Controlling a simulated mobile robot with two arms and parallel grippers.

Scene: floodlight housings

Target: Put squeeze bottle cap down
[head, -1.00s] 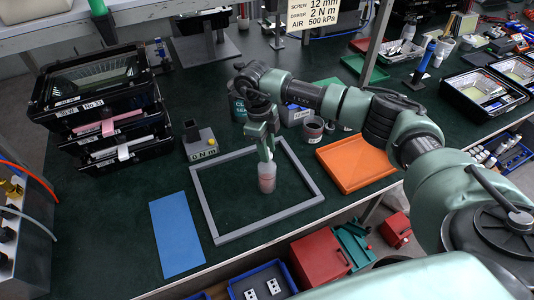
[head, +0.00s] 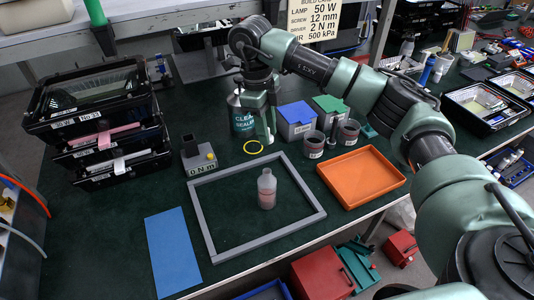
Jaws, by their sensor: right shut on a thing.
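A translucent squeeze bottle (head: 267,190) with pinkish contents stands upright and uncapped inside the grey frame (head: 203,215) on the dark green bench. My right gripper (head: 268,139) is above and behind the bottle, apart from it, fingers pointing down. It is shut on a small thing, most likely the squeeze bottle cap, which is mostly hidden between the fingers. My left gripper is not in view.
A yellow ring (head: 253,147) lies behind the frame. A blue mat (head: 172,250) is left, an orange tray (head: 360,178) right. Dark cups (head: 313,144), a blue box (head: 296,122) and a large grey container (head: 240,118) stand behind. Black trays (head: 95,95) are stacked at left.

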